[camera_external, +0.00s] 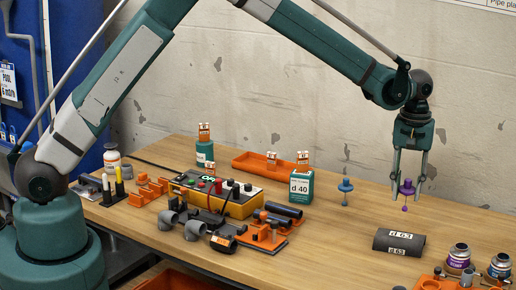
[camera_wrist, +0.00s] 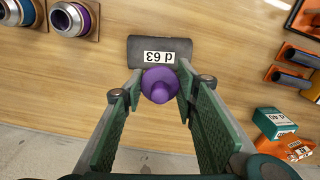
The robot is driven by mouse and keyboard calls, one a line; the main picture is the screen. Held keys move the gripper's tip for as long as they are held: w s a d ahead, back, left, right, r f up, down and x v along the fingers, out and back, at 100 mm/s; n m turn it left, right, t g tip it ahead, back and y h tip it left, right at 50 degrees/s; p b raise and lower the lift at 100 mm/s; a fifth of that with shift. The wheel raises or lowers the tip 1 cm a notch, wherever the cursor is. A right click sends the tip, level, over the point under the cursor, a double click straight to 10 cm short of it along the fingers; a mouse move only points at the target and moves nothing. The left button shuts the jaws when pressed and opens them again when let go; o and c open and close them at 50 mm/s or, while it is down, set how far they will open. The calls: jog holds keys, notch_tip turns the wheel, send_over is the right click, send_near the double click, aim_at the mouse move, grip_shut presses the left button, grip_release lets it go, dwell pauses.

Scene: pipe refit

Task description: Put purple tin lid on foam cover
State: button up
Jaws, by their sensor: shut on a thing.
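The purple tin lid (camera_external: 406,187) is held between the fingertips of my gripper (camera_external: 409,192), with a thin stem and a small purple ball hanging below it. The lid also shows in the wrist view (camera_wrist: 159,84), between the two fingers. The foam cover (camera_external: 404,242) is a dark grey half-round shell labelled "d 63", lying on the table below my gripper. The lid is above it and apart from it. In the wrist view the cover (camera_wrist: 138,49) is just beyond the lid, which overlaps its near edge.
Two open tins, one with a purple label (camera_external: 458,261) and one blue (camera_external: 499,268), stand right of the cover. A blue lid with a stem (camera_external: 345,187) is behind it to the left. A green-and-white box (camera_external: 301,187) and a yellow meter (camera_external: 237,201) are further left.

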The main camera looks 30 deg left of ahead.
aim_at(409, 180)
jog(key=shift+f, duration=2)
jog(key=shift+f, duration=1.85)
jog(key=shift+f+b, duration=0.2)
jog(key=shift+b, duration=0.1)
jog(key=o, duration=0.8)
jog(key=shift+r, duration=0.15)
notch_tip(409, 180, up, 12)
jog(key=shift+r+p, duration=0.1)
jog(key=shift+p, duration=0.3)
